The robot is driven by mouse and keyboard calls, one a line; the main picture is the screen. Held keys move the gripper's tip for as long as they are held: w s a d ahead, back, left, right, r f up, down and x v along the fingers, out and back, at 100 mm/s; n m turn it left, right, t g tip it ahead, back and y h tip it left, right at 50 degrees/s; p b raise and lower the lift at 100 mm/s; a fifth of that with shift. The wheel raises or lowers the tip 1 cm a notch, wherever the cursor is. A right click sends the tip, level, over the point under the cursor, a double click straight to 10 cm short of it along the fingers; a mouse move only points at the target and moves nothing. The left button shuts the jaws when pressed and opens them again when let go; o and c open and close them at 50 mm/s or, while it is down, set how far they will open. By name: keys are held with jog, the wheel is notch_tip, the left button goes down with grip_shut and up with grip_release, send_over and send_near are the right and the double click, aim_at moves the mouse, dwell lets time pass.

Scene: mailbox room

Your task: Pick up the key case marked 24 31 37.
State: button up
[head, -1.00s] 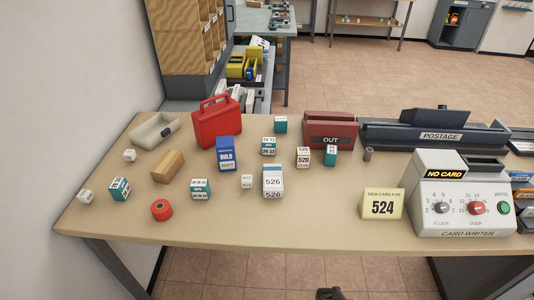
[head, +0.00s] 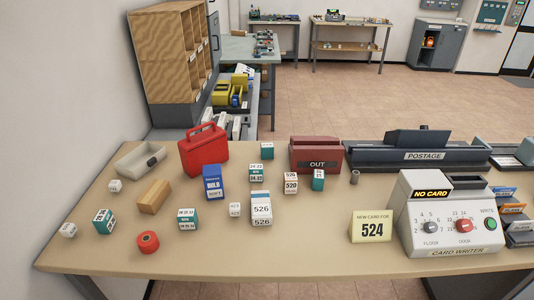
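Several small teal-and-white number cases stand on the tan table in the head view. One (head: 256,173) is at the middle back, with two rows of small numbers; its first number may be 24, but the rest is too small to read surely. Another (head: 188,219) stands nearer the front with similar rows. A third (head: 104,222) is at the left, turned at an angle. Two more, one at the back (head: 267,151) and one beside the white 520 block (head: 318,180), show mostly teal sides. I cannot tell which reads 24 31 37. My gripper is not in view.
The front middle is clear.

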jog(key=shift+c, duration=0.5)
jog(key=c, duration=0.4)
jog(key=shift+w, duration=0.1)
